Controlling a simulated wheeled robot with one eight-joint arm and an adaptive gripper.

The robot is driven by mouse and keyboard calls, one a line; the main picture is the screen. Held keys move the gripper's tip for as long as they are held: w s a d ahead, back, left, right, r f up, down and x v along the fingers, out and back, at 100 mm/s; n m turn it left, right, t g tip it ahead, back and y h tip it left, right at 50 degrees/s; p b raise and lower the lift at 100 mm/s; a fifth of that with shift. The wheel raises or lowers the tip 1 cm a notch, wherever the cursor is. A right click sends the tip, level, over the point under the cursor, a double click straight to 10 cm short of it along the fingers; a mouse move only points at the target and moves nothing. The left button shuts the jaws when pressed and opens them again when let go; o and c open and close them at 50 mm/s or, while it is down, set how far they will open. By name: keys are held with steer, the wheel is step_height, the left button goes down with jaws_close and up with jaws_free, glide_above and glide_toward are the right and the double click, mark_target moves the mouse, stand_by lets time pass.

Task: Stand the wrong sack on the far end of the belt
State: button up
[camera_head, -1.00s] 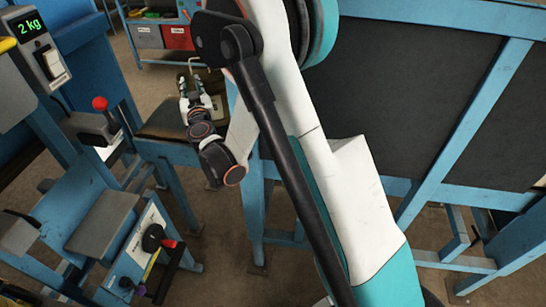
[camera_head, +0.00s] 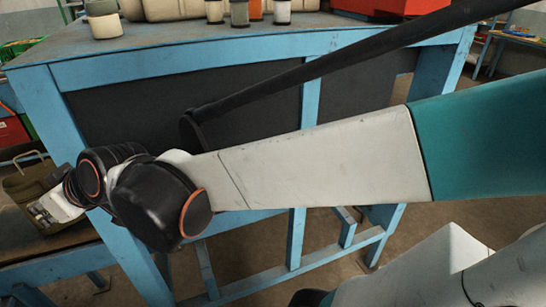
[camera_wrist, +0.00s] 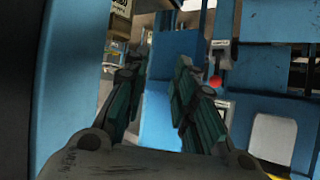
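My gripper (camera_wrist: 160,80) shows in the wrist view with its two teal-padded fingers apart and nothing between them. In the head view my gripper (camera_head: 48,207) is at the lower left, partly hidden by my wrist, beside an olive container with a handle (camera_head: 20,185). The container stands on a low brown surface with a blue frame (camera_head: 45,243), which may be part of the belt; I cannot tell. Pale beige bulky shapes (camera_head: 185,9), possibly sacks, lie on the blue table, cut off by the top edge. I cannot tell which is the wrong sack.
The blue table (camera_head: 235,47) with dark side panels stands behind my arm. Several small jars (camera_head: 239,14) and a red box (camera_head: 390,6) stand on it. Green and red bins (camera_head: 12,130) are at the far left. The wrist view shows blue machinery with a red knob (camera_wrist: 215,81).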

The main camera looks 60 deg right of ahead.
steer(key=s+d+f+m+g+h, duration=0.1)
steer(key=s+d+f+g, duration=0.1)
steer(key=s, duration=0.6)
steer(key=s+d+f+m+g+h, duration=0.1)
steer(key=s+d+f+g+h, duration=0.1)
steer(key=s+d+f, duration=0.3)
steer(key=s+d, duration=0.1)
steer(key=s, duration=0.2)
steer(key=shift+s+d+m+h, duration=0.15)
steer(key=shift+m+h, duration=0.15)
steer(key=shift+m, duration=0.1)
